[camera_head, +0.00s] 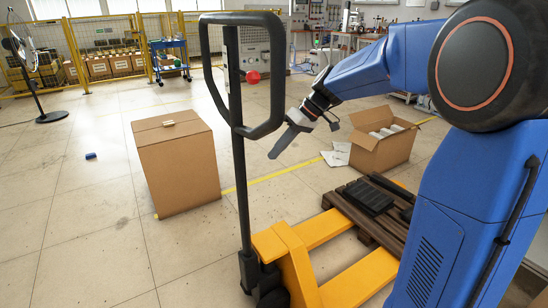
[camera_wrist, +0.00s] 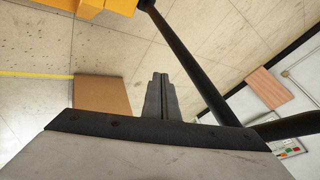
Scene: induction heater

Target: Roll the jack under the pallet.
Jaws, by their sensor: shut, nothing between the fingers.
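The yellow pallet jack (camera_head: 300,262) stands on the floor at bottom centre, with its forks pointing right. Its black handle (camera_head: 240,160) rises upright to a loop. The dark wooden pallet (camera_head: 365,222) lies to the right, beside the far fork's end; I cannot tell whether the fork enters it. My own body hides part of the pallet. My gripper (camera_head: 274,152) is shut and empty, pointing down-left just right of the handle loop. In the wrist view the closed fingers (camera_wrist: 161,93) are apart from the handle (camera_wrist: 190,62); a yellow part of the jack (camera_wrist: 98,8) shows at the top.
A closed cardboard box (camera_head: 178,162) stands left of the jack. An open box (camera_head: 380,150) with pale contents stands behind the pallet, with papers (camera_head: 337,154) beside it. Black items (camera_head: 367,198) lie on the pallet. A small blue object (camera_head: 91,156) lies on otherwise clear floor at left.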

